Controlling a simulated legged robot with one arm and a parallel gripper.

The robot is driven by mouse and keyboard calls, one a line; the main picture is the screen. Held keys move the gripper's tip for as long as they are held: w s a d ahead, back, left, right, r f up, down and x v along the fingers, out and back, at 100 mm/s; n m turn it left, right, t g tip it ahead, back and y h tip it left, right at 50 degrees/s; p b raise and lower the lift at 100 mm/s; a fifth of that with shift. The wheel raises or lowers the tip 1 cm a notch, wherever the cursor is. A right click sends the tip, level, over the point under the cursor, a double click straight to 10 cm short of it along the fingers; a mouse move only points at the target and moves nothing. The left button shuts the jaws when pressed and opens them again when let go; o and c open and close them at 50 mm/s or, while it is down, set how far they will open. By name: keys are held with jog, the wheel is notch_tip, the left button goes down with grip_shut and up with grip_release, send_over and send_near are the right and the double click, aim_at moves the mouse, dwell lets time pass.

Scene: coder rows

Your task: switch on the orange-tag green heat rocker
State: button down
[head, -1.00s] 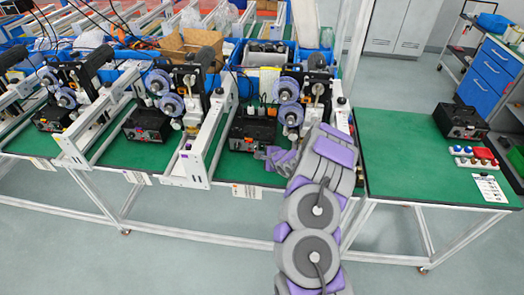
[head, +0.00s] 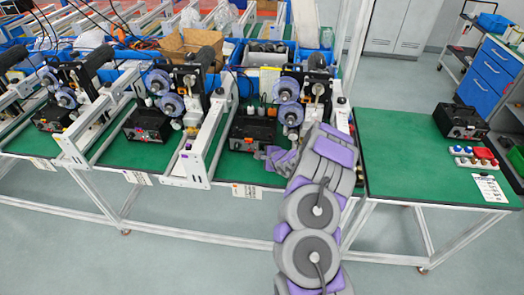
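Coder machines stand in a row on the green bench (head: 215,165). A tag with an orange patch (head: 246,191) is on the bench's front edge, below the machine nearest my arm. The green heat rocker is too small to make out. My gripper (head: 274,158), grey and purple, is low in front of this box, toward its right side. I cannot tell whether it touches the box or whether its fingers are open. My own arm hides part of the machine's right side.
Other black control boxes (head: 148,124) (head: 54,116) stand in the bays to the left. White rail frames (head: 205,145) separate the bays. A right-hand green table (head: 400,165) holds a black box (head: 461,121), coloured buttons (head: 474,157) and a printed card (head: 489,188). Floor in front is clear.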

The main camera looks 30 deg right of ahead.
jog(key=shift+w, duration=0.15)
jog(key=shift+w+d, duration=0.15)
jog(key=shift+d, duration=0.05)
jog(key=shift+w+d, duration=0.15)
jog(key=shift+w, duration=0.1)
dwell(0.8)
jog(key=shift+b, duration=0.3)
jog(key=shift+s+a+b, duration=0.45)
jog(key=shift+s+b, duration=0.15)
jog(key=shift+b, duration=0.1)
jog(key=shift+s, duration=0.1)
